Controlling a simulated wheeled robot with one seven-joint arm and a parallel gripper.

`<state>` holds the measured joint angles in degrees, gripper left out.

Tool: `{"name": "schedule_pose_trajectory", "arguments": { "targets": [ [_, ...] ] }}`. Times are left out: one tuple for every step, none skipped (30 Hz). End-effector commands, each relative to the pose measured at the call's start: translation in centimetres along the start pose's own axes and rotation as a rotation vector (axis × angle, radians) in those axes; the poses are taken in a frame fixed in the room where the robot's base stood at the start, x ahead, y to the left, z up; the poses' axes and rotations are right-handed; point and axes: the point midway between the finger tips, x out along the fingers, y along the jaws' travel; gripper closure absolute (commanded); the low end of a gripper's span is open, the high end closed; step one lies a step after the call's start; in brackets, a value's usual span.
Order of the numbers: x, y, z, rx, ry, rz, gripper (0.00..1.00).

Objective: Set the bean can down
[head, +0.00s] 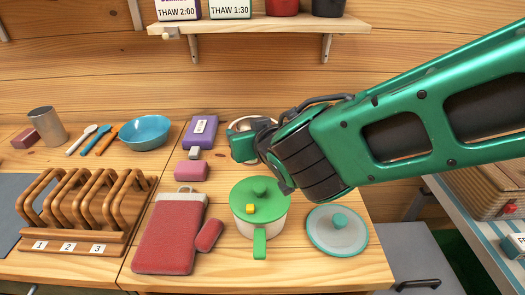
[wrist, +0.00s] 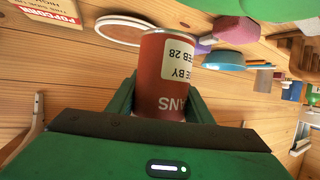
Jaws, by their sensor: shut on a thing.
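The bean can (wrist: 162,85) is red with a silver rim and a white use-by label, its lettering upside down in the wrist view. My gripper (wrist: 162,100) is shut on it, with a green finger on each side. In the head view my gripper (head: 243,146) is at the back of the wooden counter, behind the green-lidded pot. The can is mostly or wholly hidden there by my gripper and wrist. I cannot tell whether the can touches the counter.
Near my gripper are a purple box (head: 200,132), a pink block (head: 191,171) and the green-lidded pot (head: 260,203). A shelf (head: 265,25) hangs above.

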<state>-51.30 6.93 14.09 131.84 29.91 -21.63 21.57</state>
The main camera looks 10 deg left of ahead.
Motion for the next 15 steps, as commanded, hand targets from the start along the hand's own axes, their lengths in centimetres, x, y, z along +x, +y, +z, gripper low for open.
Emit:
{"name": "schedule_pose_trajectory", "arguments": {
  "targets": [
    [0.9, 1.0, 0.4, 0.001, -0.002, 0.004, 0.85],
    [1.4, 1.6, 0.6, 0.002, -0.001, 0.005, 0.85],
    [2.0, 2.1, 0.8, 0.001, -0.001, 0.004, 0.85],
    [2.5, 2.6, 1.1, 0.001, -0.002, 0.005, 0.85],
    [2.9, 3.1, 1.2, 0.002, 0.000, 0.004, 0.85],
    [3.5, 3.7, 1.5, 0.001, -0.001, 0.005, 0.85],
    [4.0, 4.1, 1.6, 0.001, -0.001, 0.004, 0.85],
    [4.4, 4.6, 1.8, 0.002, -0.001, 0.004, 0.85],
    [4.8, 5.1, 2.0, 0.001, 0.000, 0.004, 0.85],
    [5.2, 5.4, 2.1, 0.001, 0.000, 0.003, 0.85],
    [5.5, 5.6, 2.3, 0.001, 0.000, 0.003, 0.85],
    [5.8, 6.0, 2.4, 0.000, 0.000, 0.003, 0.85],
    [6.0, 6.1, 2.4, 0.000, 0.001, 0.002, 0.85],
    [6.1, 6.3, 2.5, 0.001, 0.001, 0.001, 0.85],
    [6.2, 6.4, 2.5, 0.001, 0.002, 0.001, 0.85]
  ]
}}
